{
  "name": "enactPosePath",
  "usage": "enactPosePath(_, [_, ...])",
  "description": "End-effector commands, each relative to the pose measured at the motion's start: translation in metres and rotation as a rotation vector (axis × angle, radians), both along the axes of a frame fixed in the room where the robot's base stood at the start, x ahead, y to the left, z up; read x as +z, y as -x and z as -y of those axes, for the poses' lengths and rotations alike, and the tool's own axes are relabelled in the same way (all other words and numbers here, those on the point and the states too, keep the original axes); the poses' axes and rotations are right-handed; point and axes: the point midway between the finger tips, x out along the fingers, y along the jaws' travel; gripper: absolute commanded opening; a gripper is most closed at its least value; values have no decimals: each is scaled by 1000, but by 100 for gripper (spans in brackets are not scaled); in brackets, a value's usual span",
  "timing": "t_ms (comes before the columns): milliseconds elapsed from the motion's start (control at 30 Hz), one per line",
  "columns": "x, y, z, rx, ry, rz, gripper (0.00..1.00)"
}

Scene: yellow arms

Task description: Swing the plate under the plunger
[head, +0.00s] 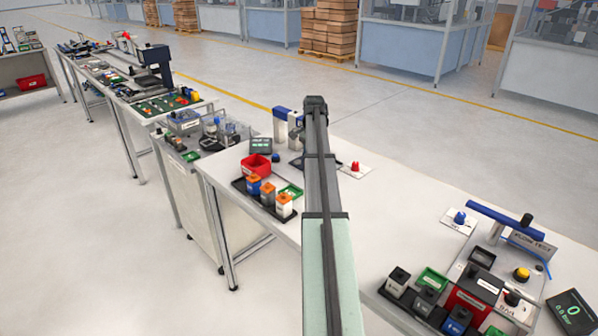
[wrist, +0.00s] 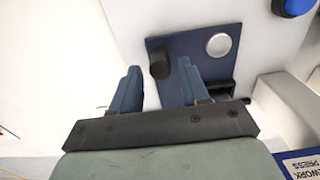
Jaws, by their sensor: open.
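In the wrist view, a dark blue plate (wrist: 196,40) lies on a white surface. It carries a black upright knob (wrist: 160,62) near its left edge and a round silver disc (wrist: 218,45) on its right. My gripper (wrist: 158,67) is open. Its blue fingertips are on either side of the knob, with gaps to it; I cannot tell how far down they reach. In the head view, my arm hides the gripper and most of the plate. A white and blue press (head: 283,124) stands behind the arm. I cannot make out the plunger in either view.
A blue button (wrist: 297,6) is at the top right of the wrist view. A "WORK PRESS" label (wrist: 301,165) is at bottom right. In the head view, a red bin (head: 256,167) and colored blocks stand left of my arm. A red knob (head: 355,167) is to its right.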

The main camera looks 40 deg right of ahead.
Motion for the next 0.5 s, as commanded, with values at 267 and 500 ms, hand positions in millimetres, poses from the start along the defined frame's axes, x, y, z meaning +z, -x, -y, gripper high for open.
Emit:
enactPosePath(267, [18, -1, 0, 0, 1, 1, 45])
enactPosePath(500, [34, 0, 0, 0, 0, 0, 45])
